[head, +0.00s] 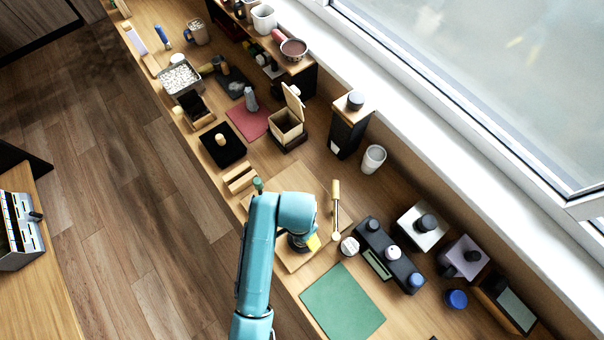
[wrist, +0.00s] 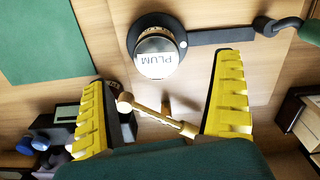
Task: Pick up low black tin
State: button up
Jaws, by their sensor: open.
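My gripper (wrist: 165,105) is open and empty, its yellow fingers wide apart above the wooden board. In the head view my arm partly covers the gripper (head: 313,242). Beyond the fingertips in the wrist view is a round tin (wrist: 157,56) with a white label reading PLUM upside down. A black disc shows around the tin, with a flat black bar running right toward a green handle (wrist: 309,32). I cannot tell whether the tin rests on this disc or is the low black tin. A small round white-topped container (head: 349,246) stands beside the board.
A green mat (head: 342,301) is bare. A black device with knobs (head: 390,255) stands right of the board. A white cup (head: 373,159) stands near the window ledge.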

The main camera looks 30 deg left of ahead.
notch_tip(320, 180, down, 2)
jog(key=shift+f, duration=0.2)
jog(key=f, duration=0.5)
jog(key=shift+d+f, duration=0.2)
jog(key=shift+d, duration=0.1)
jog(key=c, duration=1.3)
notch_tip(320, 180, up, 10)
jog(key=shift+r, duration=0.1)
jog(key=shift+c, duration=0.2)
